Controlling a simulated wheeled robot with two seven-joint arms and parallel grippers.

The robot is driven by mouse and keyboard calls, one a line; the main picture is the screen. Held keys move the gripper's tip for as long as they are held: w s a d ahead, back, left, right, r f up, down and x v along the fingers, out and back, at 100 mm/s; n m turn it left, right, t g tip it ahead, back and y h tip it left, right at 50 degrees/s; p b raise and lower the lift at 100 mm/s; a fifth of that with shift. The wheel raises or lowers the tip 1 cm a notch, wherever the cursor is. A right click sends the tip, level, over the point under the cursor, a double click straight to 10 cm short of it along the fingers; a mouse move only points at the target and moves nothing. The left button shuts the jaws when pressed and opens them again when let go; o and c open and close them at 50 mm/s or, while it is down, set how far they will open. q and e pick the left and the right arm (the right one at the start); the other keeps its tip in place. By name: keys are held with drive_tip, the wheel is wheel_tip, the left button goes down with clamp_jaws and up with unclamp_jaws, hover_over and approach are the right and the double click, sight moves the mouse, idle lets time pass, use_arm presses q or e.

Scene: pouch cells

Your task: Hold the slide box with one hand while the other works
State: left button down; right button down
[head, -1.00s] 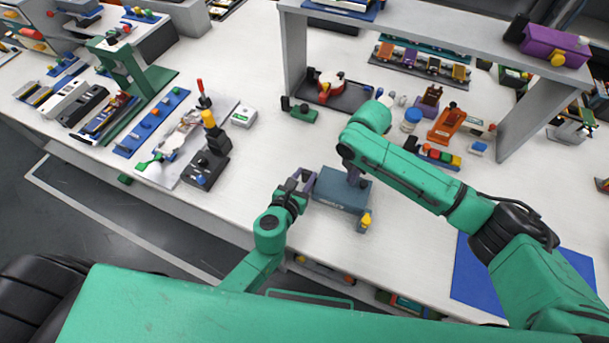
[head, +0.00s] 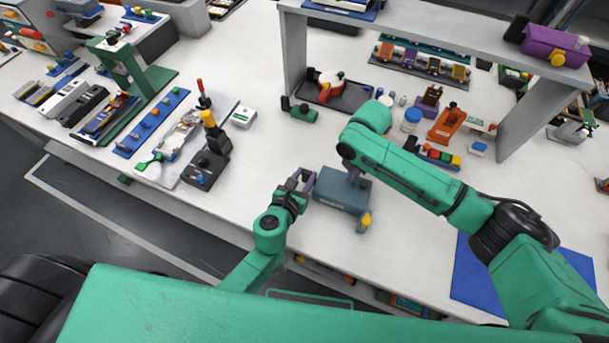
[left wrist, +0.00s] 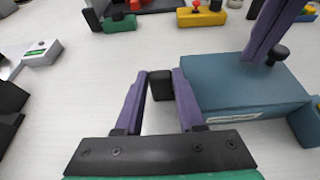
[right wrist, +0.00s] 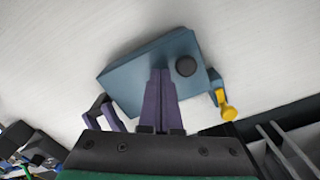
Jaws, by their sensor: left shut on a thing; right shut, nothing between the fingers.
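The slide box (head: 336,194) is a blue-grey box near the table's front edge, between my two arms. It has a black round knob on top and a small piece with a yellow handle (head: 366,219) at its right end. My left gripper (head: 303,181) is at the box's left end; in the left wrist view its purple fingers are shut on a small black block (left wrist: 160,84) beside the box (left wrist: 240,86). The block's join to the box is hidden. My right gripper (right wrist: 161,72) is shut and empty over the box top, close beside the black knob (right wrist: 185,66).
A black device with a yellow-and-black lever (head: 209,160) stands to the left. A shelf bridge (head: 440,35) spans the back, with a blue-lidded jar (head: 411,121) and an orange holder (head: 446,124) before it. A blue mat (head: 470,275) lies at right.

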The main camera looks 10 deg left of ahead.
drive_tip(key=shift+d, duration=0.1)
drive_tip(key=shift+s+d, duration=0.3)
drive_tip(key=shift+d, duration=0.9)
drive_tip(key=shift+s+d, duration=0.25)
drive_tip(key=shift+d, duration=0.95)
drive_tip(key=shift+s+d, duration=0.3)
drive_tip(key=shift+d, duration=0.9)
drive_tip(key=shift+s+d, duration=0.1)
drive_tip(key=shift+d, duration=0.15)
drive_tip(key=shift+s+d, duration=0.2)
drive_tip(key=shift+d, duration=0.6)
drive_tip(key=shift+s+d, duration=0.15)
drive_tip(key=shift+d, duration=0.7)
drive_tip(key=shift+s+d, duration=0.25)
drive_tip(key=shift+d, duration=0.75)
wheel_tip(320, 180, up, 6)
drive_tip(key=a, duration=0.1)
drive_tip(key=shift+w+a, duration=0.2)
drive_tip(key=shift+a, duration=0.05)
